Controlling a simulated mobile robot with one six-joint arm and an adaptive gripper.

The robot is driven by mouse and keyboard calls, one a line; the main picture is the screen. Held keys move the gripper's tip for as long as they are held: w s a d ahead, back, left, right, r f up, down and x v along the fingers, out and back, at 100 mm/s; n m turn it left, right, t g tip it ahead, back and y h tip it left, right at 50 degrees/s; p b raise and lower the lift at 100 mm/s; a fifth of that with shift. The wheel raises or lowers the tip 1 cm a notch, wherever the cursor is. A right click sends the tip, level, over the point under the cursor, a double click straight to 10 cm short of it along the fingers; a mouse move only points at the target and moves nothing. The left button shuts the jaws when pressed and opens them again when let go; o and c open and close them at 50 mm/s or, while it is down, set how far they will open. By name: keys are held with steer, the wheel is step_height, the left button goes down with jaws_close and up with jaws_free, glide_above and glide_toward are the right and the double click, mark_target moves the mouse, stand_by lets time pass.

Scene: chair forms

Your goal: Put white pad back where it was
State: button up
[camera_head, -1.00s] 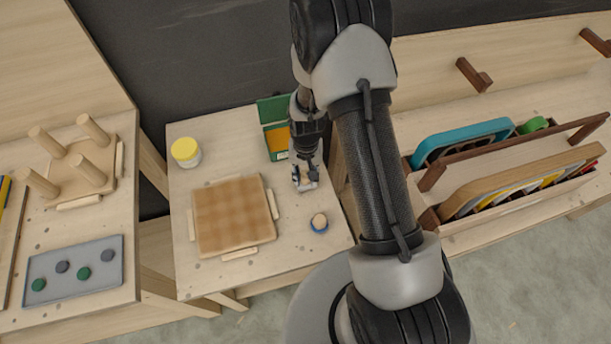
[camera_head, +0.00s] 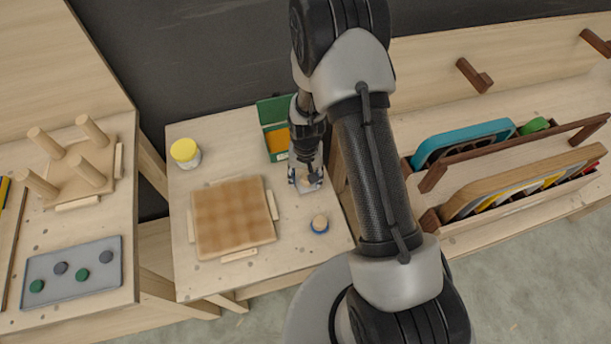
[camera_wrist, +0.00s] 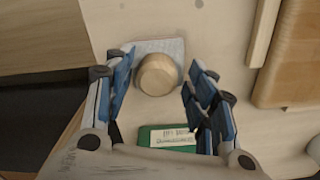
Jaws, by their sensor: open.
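The white pad (camera_wrist: 174,46) is a flat, pale grey-white piece with a round wooden knob (camera_wrist: 158,74) on top, seen in the wrist view. It lies on the small table, and part of it shows below my gripper in the head view (camera_head: 309,190). My gripper (camera_wrist: 160,72) is open, with one blue-lined finger on each side of the knob and visible gaps between. In the head view my gripper (camera_head: 307,180) is low over the pad, and the fingers partly hide the knob.
A brown checked board (camera_head: 232,215) lies to the left. A green box (camera_head: 277,128) with a label is behind my gripper. A yellow-lidded jar (camera_head: 185,153) stands at the back left.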

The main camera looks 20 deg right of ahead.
steer(key=shift+r, duration=0.15)
steer(key=s+r+n+t+p, duration=0.1)
steer(key=s+r+p, duration=0.15)
steer(key=r, duration=1.35)
steer(key=s+r+n+t+p, duration=0.1)
steer(key=s+r, duration=0.3)
steer(key=r, duration=1.2)
steer(key=s+r+t, duration=0.1)
steer(key=s+r, duration=0.3)
steer(key=s, duration=0.3)
steer(key=s+r+n+t, duration=0.1)
steer(key=s+r, duration=0.4)
steer(key=s, duration=0.3)
steer(key=shift+s+r+n+t, duration=0.15)
steer(key=shift+r+n+t, duration=0.15)
steer(key=shift+c, duration=0.3)
